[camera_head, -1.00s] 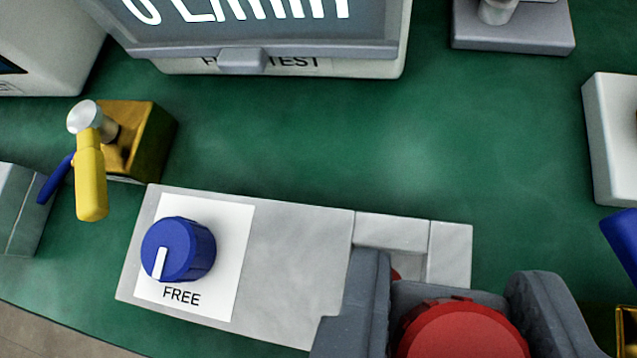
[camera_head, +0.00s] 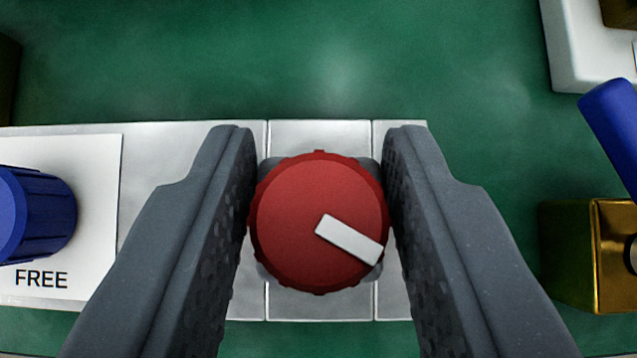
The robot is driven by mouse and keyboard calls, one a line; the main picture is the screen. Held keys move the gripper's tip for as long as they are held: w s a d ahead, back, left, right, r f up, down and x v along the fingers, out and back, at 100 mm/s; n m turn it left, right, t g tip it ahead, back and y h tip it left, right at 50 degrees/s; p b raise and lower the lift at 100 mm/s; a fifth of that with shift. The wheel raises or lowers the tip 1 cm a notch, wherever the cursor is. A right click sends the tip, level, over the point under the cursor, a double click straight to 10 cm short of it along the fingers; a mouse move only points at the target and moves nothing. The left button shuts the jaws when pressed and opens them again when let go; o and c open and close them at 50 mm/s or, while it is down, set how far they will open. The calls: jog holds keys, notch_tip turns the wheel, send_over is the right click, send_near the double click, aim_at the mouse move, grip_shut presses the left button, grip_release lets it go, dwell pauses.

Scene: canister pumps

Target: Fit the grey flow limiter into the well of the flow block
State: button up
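The grey flow limiter (camera_head: 270,172) shows as grey corners under a round red knob (camera_head: 290,220) with a white pointer bar that slants to the lower right. My gripper (camera_head: 318,150) has a dark grey finger on each side of it, both pressed close against its sides. The pale grey flow block (camera_head: 155,165) lies below, and the limiter is over the middle of its right part, between two thin seams. The well is hidden under the limiter and knob. I cannot tell from above whether the limiter is above the well or in it.
A blue dial (camera_head: 35,215) on a white FREE plate (camera_head: 95,190) is at the left. A gold block (camera_head: 575,250) and a blue lever (camera_head: 612,130) stand at the right. A white box (camera_head: 575,60) is at the upper right. The green table (camera_head: 320,60) behind the block is clear.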

jog(key=shift+o, duration=1.4)
jog(key=shift+r, duration=0.1)
jog(key=p+v, duration=0.1)
jog(key=v, duration=1.1)
jog(key=shift+p, duration=0.3)
